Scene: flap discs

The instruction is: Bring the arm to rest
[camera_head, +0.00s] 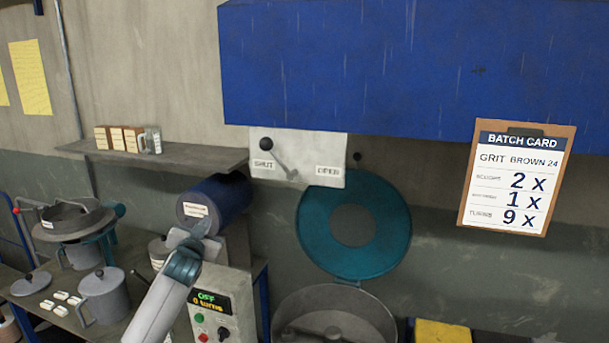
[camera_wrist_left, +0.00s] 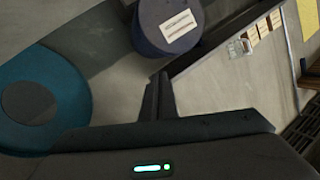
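My left arm comes up from the bottom in the head view, with its gripper (camera_head: 203,227) in front of a dark blue drum (camera_head: 228,196) that has a white label. In the left wrist view the two dark fingers (camera_wrist_left: 158,82) are close together with nothing seen between them. The blue drum (camera_wrist_left: 160,14) is beyond the fingertips in that view, and the gripper looks apart from it. My right gripper is not in view.
A control box (camera_head: 222,310) reads OFF and 0 turns. A teal ring lid (camera_head: 311,232) stands over a metal bowl (camera_head: 335,322). A shelf (camera_head: 190,158) holds small boxes. Pots (camera_head: 103,295) stand on the left bench. A batch card (camera_head: 515,180) hangs right.

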